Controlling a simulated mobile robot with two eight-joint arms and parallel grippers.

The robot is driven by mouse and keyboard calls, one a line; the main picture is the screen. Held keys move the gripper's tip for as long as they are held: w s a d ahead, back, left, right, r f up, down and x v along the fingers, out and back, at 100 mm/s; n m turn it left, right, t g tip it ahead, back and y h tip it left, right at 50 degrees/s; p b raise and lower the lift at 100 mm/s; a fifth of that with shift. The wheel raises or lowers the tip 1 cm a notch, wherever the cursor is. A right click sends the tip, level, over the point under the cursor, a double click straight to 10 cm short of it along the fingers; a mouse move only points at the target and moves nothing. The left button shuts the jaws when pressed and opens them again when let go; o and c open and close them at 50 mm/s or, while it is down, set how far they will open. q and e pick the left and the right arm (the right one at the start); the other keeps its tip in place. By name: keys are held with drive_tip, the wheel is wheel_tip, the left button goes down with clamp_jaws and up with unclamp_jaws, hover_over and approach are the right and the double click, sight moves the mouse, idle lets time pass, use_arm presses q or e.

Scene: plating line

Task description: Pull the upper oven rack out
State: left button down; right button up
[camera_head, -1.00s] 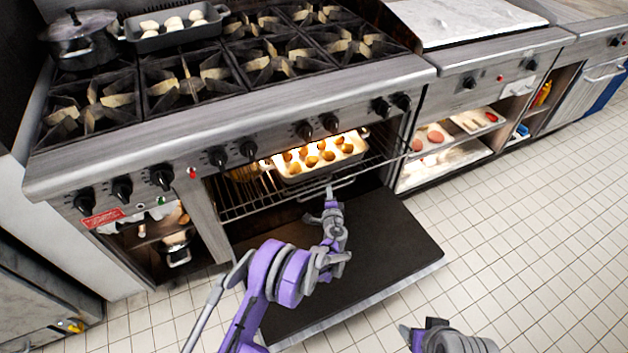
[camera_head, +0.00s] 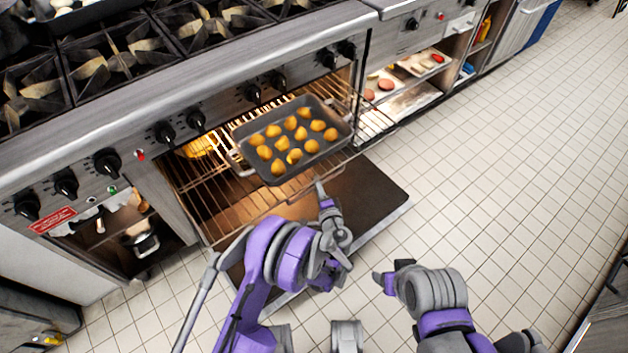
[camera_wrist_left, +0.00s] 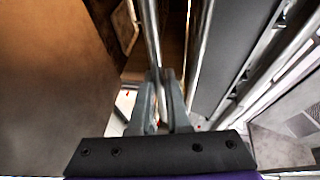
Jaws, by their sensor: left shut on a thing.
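The upper oven rack (camera_head: 208,205) is a wire shelf sticking out of the open oven, with its front edge over the lowered door. A dark roasting tray (camera_head: 275,176) with several golden-brown round pieces sits on the rack. My left gripper (camera_head: 320,190) is at the rack's front bar, and its arm reaches up from below. In the left wrist view the two fingers (camera_wrist_left: 165,105) are closed around a metal bar of the rack (camera_wrist_left: 152,40). My right gripper (camera_head: 390,278) hangs over the floor, away from the oven; its jaw opening is unclear.
The lowered oven door (camera_head: 378,196) lies beneath the rack. The stove knobs (camera_head: 253,93) are just above the opening. Open shelves with food trays (camera_head: 408,98) stand to the right. The tiled floor (camera_head: 500,180) on the right is clear.

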idle(0.3)
use_arm(q)
drive_tip(key=c, duration=1.2)
unclamp_jaws()
drive_tip(key=shift+o, duration=0.2)
drive_tip(key=shift+s+d, duration=0.1)
drive_tip(key=shift+s, duration=0.05)
drive_tip(key=v, duration=1)
drive_tip(key=shift+s+p, duration=0.3)
drive_tip(key=shift+d+r, duration=0.1)
